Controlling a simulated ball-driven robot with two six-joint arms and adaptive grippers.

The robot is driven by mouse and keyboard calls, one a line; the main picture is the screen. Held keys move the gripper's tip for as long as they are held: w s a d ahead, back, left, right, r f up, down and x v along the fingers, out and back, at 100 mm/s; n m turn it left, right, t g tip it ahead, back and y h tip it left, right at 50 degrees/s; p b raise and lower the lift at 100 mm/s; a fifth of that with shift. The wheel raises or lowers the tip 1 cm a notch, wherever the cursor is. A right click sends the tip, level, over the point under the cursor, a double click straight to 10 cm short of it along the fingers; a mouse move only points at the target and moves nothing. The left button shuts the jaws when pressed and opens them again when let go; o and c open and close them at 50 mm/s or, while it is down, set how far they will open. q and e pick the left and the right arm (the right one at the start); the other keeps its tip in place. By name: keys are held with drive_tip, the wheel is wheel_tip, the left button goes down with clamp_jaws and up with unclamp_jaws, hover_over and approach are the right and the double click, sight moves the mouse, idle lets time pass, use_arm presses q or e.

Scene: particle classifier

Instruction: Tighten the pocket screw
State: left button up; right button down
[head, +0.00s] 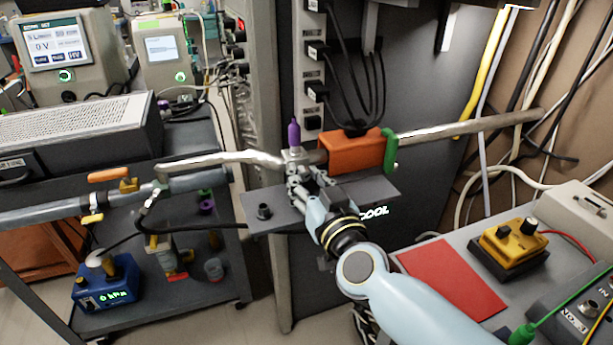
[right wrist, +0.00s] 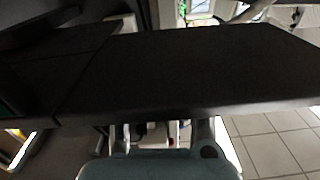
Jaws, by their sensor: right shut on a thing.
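A purple-topped screw (head: 294,133) stands upright on a metal collar on the pipe, left of an orange block (head: 350,153); I take it to be the pocket screw. My right gripper (head: 297,173) reaches up from the lower right, its fingers at the collar just under the purple part. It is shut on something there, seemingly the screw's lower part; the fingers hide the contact. In the right wrist view a dark plate (right wrist: 190,75) covers the middle and hides the fingertips. My left gripper is not in view.
The grey plate (head: 276,221) with a black knob (head: 263,211) lies close around my right gripper. A metal pipe (head: 470,125) runs behind it to the right. A yellow box (head: 510,247) and a red sheet (head: 452,280) lie on the right bench.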

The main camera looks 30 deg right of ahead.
drive_tip(key=m, duration=0.4)
drive_tip(key=shift+m, duration=0.4)
idle(0.4)
drive_tip(key=c, duration=1.1)
unclamp_jaws()
drive_tip(key=v, duration=1.2)
drive_tip(key=shift+a+f, duration=0.1)
